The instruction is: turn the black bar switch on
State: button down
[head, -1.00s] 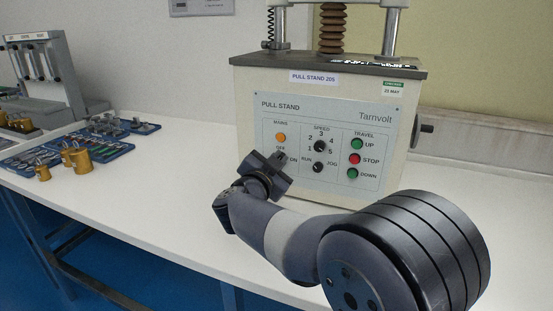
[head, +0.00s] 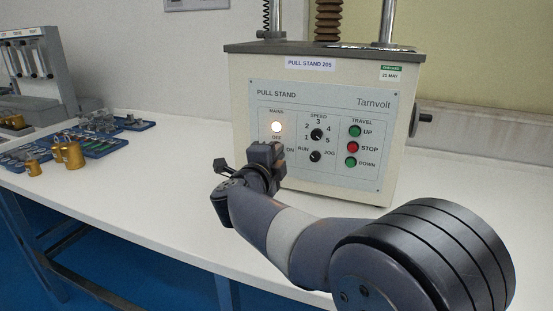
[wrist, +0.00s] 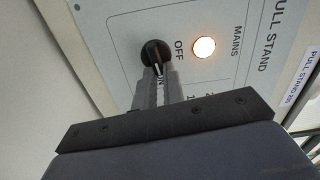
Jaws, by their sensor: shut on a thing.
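The black bar switch (wrist: 155,54) sits under the MAINS lamp on the PULL STAND panel. In the wrist view my gripper (wrist: 159,78) is shut on its bar, and the bar's pale line points toward the partly covered ON mark, away from OFF. The MAINS lamp (wrist: 203,47) is lit bright white; it also glows in the head view (head: 277,127). In the head view my gripper (head: 279,153) is against the panel's lower left and hides the switch.
The pull stand (head: 240,100) stands on a white bench (head: 190,160). Two more knobs, for speed (head: 317,134) and run/jog (head: 316,156), are right of my gripper, with green and red travel buttons beyond. Brass weights (head: 68,156) and blue trays (head: 110,146) lie left.

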jog(key=shift+f+m, duration=0.15)
jog(key=shift+m, duration=0.45)
jog(key=shift+b, duration=0.35)
jog(key=c, duration=1.5)
grip_release()
jog(key=p+v, duration=0.2)
jog(key=v, duration=0.8)
jog(key=shift+s, duration=0.4)
jog(key=shift+a, duration=0.15)
